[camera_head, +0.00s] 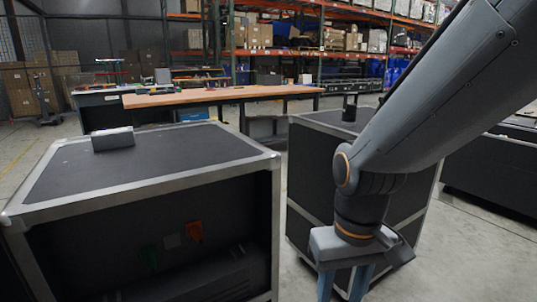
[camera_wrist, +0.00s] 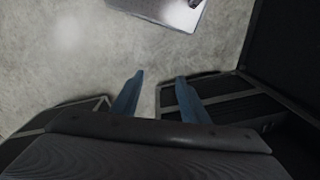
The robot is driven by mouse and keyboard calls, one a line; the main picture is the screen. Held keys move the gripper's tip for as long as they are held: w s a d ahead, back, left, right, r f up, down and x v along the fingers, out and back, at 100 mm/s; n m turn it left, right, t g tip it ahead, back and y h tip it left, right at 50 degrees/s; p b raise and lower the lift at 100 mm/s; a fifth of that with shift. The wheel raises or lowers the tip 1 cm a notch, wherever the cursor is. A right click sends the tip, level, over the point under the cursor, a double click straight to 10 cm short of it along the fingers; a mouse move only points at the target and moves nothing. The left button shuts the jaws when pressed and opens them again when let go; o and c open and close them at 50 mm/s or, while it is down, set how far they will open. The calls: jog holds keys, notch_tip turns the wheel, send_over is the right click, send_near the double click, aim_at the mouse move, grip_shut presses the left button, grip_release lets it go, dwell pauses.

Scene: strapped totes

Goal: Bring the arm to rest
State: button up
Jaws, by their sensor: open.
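My gripper (camera_head: 343,284) hangs at the end of my arm at the right of the head view, fingers pointing down. It is in front of the black case on the right. In the wrist view my gripper (camera_wrist: 158,84) shows two blue fingers held apart with nothing between them. Pale concrete floor lies beyond the fingertips in that view. The lower tips of the fingers are cut off by the bottom edge of the head view.
A black metal-edged case (camera_head: 150,165) stands at left with a small grey object (camera_head: 113,139) on top. Another black case (camera_head: 300,190) stands behind my arm, bearing a dark cylindrical object (camera_head: 349,107). A wooden-topped bench (camera_head: 220,95) and shelving stand behind. Floor shows between the cases.

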jog(key=s+d+r+m+p, duration=0.1)
jog(key=d+r+m+p, duration=0.1)
jog(key=d+r+p, duration=0.4)
jog(key=r+p, duration=0.1)
jog(key=p, duration=0.3)
jog(key=shift+d+r+p, duration=0.25)
jog(key=shift+d+p, duration=0.05)
jog(key=shift+p, duration=0.05)
dwell(0.3)
